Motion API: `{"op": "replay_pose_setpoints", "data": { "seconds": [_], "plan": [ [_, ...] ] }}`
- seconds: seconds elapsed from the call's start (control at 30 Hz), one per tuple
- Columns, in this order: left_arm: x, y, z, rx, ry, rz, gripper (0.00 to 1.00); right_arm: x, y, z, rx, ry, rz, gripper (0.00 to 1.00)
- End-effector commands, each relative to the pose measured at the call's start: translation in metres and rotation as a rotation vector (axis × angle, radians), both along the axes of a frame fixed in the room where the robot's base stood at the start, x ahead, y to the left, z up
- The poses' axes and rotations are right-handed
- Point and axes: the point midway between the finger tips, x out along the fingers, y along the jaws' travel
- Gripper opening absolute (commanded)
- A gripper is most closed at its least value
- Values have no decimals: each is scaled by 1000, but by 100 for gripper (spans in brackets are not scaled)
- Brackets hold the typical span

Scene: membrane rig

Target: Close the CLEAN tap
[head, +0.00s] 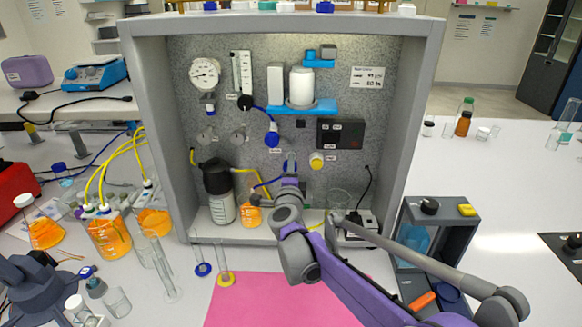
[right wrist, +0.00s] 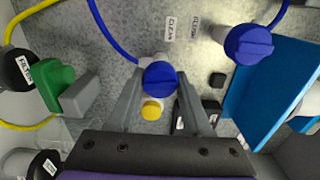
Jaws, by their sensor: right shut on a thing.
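The CLEAN tap is a blue knob that shows in the right wrist view (right wrist: 160,79), beside a white label reading CLEAN (right wrist: 170,28). In the head view it shows as a small blue spot (head: 291,163) low on the panel, mostly hidden by my arm. My right gripper (right wrist: 158,88) has its two grey fingers on either side of this knob and is shut on it. In the head view this gripper (head: 290,172) reaches up to the panel from below. The knob's open or closed position is hard to read.
Another blue knob (head: 272,137) sits just above, near the FLUSH label (right wrist: 195,28). A yellow knob (head: 316,160) is close on the right. A blue shelf (head: 300,107) juts out higher up. A dark-capped bottle (head: 219,195) stands on the left inside the grey cabinet (head: 423,90).

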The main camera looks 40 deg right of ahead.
Motion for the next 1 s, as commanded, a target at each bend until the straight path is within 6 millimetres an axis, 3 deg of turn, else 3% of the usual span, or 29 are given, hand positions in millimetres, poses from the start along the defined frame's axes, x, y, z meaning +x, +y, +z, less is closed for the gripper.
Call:
{"op": "replay_pose_setpoints", "data": {
  "seconds": [0.33, 0.87, 0.9, 1.0],
  "plan": [
    [2, 0, 5, 0, -3, 0, 50, 0, 0, 0, 97, -82, -1, 0],
    [2, 0, 5, 0, -4, 0, 50, 0, 0, 0, 113, -95, 0, 0],
    [2, 0, 5, 0, -4, 0, 50, 0, 0, 0, 112, -95, 0, 56],
    [2, 0, 5, 0, -4, 0, 50, 0, 0, 0, 112, -95, 0, 74]
  ]
}}
